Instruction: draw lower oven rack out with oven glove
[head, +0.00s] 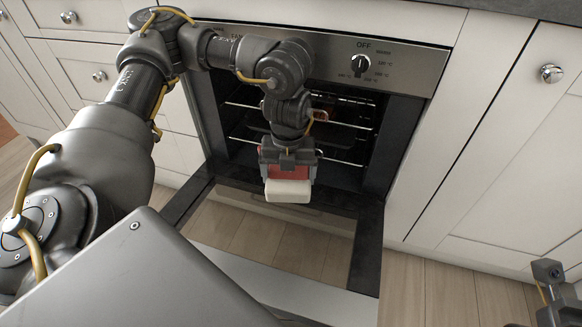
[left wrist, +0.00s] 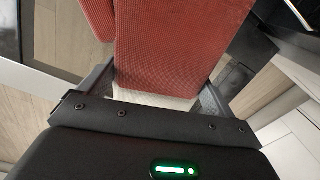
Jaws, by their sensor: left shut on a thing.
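My left gripper (head: 289,160) is shut on the oven glove, which has a red body and a whitish end (head: 288,191). It holds the glove above the lowered oven door, in front of the oven opening. In the left wrist view the red glove (left wrist: 175,45) sits between the fingers and runs away from the gripper. The lower oven rack (head: 343,161) shows as a thin bright bar inside the oven, partly hidden by my left arm and gripper. A dark part of my right arm (head: 551,288) shows at the lower right corner; its jaws cannot be made out.
The oven door (head: 368,248) is folded down, with a glass pane. An upper rack (head: 345,124) crosses the oven higher up. A control panel with a knob (head: 361,64) is above. White cabinets (head: 500,120) flank the oven. Wooden floor shows at the lower right.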

